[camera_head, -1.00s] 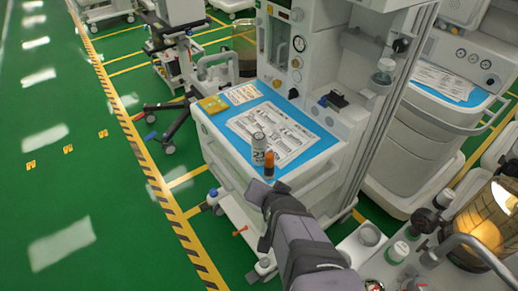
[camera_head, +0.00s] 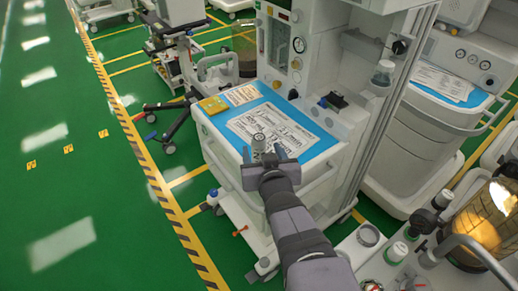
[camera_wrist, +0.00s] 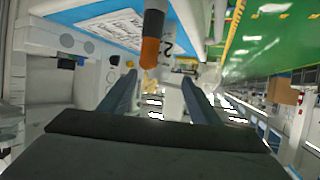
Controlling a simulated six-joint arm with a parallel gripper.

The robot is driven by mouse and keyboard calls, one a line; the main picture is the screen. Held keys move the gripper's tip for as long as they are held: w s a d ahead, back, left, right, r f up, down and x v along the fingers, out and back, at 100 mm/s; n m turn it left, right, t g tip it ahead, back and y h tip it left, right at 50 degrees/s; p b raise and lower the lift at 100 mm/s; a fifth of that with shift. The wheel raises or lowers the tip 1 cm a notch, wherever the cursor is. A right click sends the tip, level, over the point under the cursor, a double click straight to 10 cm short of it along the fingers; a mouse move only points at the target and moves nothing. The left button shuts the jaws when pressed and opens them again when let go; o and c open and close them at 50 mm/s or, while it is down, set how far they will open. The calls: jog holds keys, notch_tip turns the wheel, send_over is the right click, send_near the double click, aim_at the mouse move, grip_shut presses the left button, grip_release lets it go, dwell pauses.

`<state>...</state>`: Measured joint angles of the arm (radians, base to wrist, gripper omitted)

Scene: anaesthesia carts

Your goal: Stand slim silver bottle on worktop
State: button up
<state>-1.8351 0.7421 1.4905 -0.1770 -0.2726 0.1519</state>
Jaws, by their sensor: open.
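A slim silver bottle with dark figures (camera_head: 259,144) stands upright near the front edge of the blue-topped worktop (camera_head: 311,153). Its lower part is hidden by my gripper in the head view. In the wrist view its numbered side (camera_wrist: 169,44) shows behind an orange-and-grey container (camera_wrist: 151,24), which is hidden in the head view. My gripper (camera_head: 263,153) is open at the worktop's front edge, its fingers pointing towards the bottle. In the wrist view both containers lie ahead between the finger lines, and nothing is held. I cannot tell whether a finger touches either.
Printed sheets (camera_head: 270,127) and a yellow packet (camera_head: 212,105) lie on the worktop. The cart's upright panel (camera_head: 320,65) rises behind it. A second cart (camera_head: 430,125) stands to the right. A glass canister (camera_head: 497,215) is at the lower right. Green floor is free at left.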

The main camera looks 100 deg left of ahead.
aim_at(260, 145)
jog(key=shift+p+x, duration=1.15)
jog(key=shift+x, duration=1.45)
jog(key=c, duration=1.3)
notch_tip(260, 145, up, 10)
jog(key=p, duration=0.3)
